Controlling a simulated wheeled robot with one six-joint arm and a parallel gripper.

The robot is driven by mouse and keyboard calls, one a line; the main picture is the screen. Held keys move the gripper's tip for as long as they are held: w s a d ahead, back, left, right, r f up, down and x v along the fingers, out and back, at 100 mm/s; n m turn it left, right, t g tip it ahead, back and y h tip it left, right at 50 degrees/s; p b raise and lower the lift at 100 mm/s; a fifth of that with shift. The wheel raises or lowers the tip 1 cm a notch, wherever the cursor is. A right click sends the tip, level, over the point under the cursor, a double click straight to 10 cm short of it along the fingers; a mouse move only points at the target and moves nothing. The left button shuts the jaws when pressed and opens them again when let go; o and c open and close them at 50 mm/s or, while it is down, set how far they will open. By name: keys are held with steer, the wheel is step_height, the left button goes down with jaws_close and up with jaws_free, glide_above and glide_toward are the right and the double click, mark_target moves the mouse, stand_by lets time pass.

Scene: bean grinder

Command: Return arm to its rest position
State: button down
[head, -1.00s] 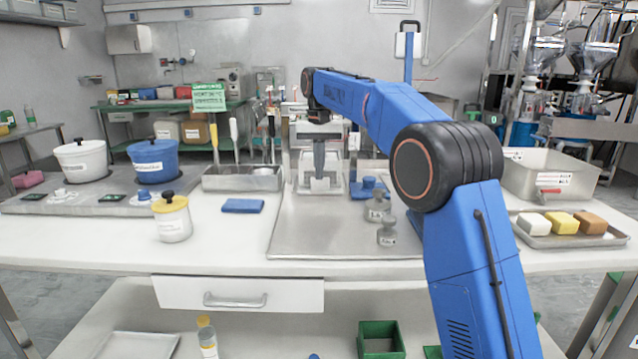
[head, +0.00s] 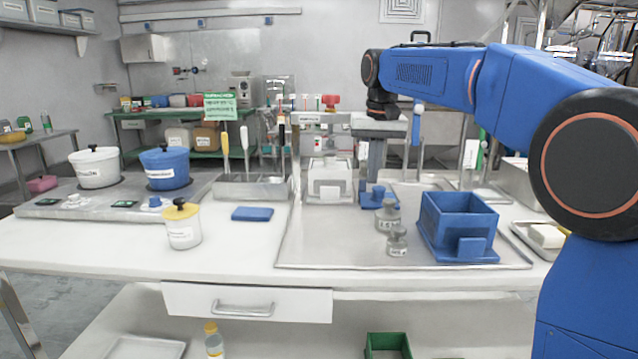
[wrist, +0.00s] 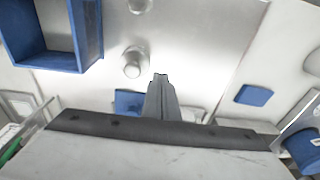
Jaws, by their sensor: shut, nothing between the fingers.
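My gripper (head: 374,182) hangs at the end of my blue arm in the head view, pointing down above the back part of the metal tray (head: 330,250). It is shut and empty. In the wrist view the closed fingers (wrist: 160,82) show at the centre, with the tray surface beyond them. The arm reaches in from the right, clear of the table objects as far as I can see.
Blue (head: 166,172) and white (head: 97,170) pots are farther left. The front table strip is clear.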

steer(key=shift+t, duration=0.4)
steer(key=s+d, duration=0.2)
steer(key=s, duration=0.1)
steer(key=s+d+f, duration=0.1)
steer(key=s+d, duration=0.1)
steer(key=s, duration=0.1)
steer(key=s+d, duration=0.1)
steer(key=s, duration=0.3)
steer(key=shift+d+f, duration=0.25)
steer(key=shift+d, duration=0.15)
steer(key=s+d+f+t, duration=0.1)
steer(key=s+d+f, duration=0.3)
steer(key=s+f, duration=0.6)
steer(key=s+d+f+t, duration=0.1)
steer(key=s+d+f, duration=0.4)
steer(key=s+f, duration=0.6)
steer(key=s, duration=0.8)
steer(key=shift+d+t, duration=0.2)
steer(key=shift+t, duration=0.1)
